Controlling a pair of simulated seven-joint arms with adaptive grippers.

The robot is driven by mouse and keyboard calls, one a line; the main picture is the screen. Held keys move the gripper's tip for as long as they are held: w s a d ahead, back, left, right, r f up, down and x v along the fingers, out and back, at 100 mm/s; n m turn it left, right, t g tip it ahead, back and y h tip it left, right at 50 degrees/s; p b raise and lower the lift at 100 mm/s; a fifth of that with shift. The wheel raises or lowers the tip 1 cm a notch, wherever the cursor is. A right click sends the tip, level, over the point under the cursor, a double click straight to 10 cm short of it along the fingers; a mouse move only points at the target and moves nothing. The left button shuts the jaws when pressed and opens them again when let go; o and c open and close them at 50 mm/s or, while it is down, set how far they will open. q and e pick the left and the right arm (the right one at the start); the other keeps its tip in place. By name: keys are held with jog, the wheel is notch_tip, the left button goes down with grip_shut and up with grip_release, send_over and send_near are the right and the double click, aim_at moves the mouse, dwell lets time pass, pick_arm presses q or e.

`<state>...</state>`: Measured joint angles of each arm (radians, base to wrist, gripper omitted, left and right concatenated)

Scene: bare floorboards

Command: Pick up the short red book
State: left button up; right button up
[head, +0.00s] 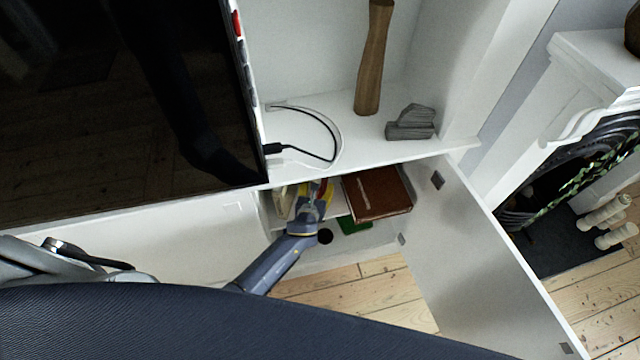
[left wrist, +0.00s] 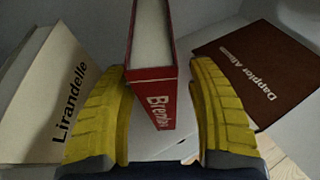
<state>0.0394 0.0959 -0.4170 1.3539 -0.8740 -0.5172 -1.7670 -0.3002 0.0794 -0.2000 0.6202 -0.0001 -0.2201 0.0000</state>
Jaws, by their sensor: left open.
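The short red book (left wrist: 152,75) stands upright in the left wrist view, its red spine with white lettering facing me. My left gripper (left wrist: 162,115) is open, with one yellow finger on each side of the book's spine. I see a gap beside each finger, and the fingers are not closed on it. In the head view the left gripper (head: 312,192) reaches into the open cabinet, and only a bit of red shows by its fingers. The right gripper is not in view.
A cream book (left wrist: 45,95) leans left of the fingers. A brown book (head: 377,193) lies at the right on the cabinet shelf, with a green item (head: 354,225) below. The open cabinet door (head: 470,255) stands to the right. A dark screen (head: 120,100) is above left.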

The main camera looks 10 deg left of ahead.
pick_arm(q)
jog(key=shift+x, duration=2.55)
jog(key=shift+a+f, duration=0.1)
jog(key=shift+f, duration=0.05)
jog(key=shift+c, duration=0.4)
grip_shut()
